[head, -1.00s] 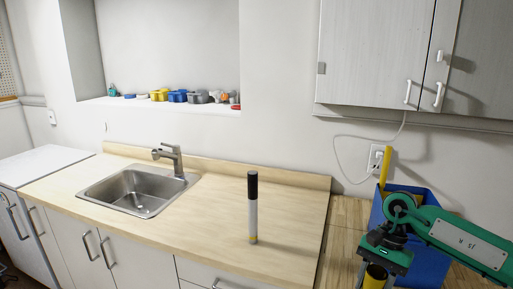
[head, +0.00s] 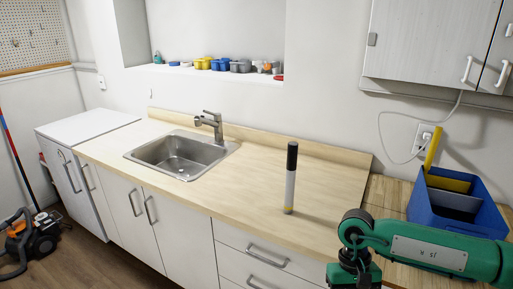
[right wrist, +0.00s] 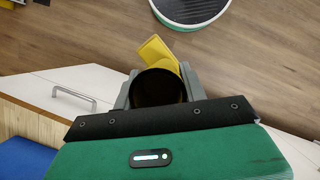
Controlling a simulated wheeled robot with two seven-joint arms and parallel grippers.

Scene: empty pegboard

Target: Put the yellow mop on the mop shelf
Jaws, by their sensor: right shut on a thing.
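My right gripper (right wrist: 159,88) is shut on a yellow thing (right wrist: 160,50) with a dark round opening, seen in the right wrist view. I cannot tell from its visible part whether it is the yellow mop, as its lower part is hidden. In the head view my right arm comes in from the right, and its gripper is cut off by the bottom edge. My left gripper is not in view. I cannot pick out a mop shelf for sure in either view.
A counter (head: 250,190) has a sink (head: 178,155) and an upright black-and-white marker-like cylinder (head: 290,178). A blue bin (head: 470,215) with a yellow upright piece stands at right. At left are a vacuum (head: 32,238), a red-and-blue pole (head: 20,160) and a pegboard (head: 30,38). A round disc (right wrist: 190,8) lies on the floor.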

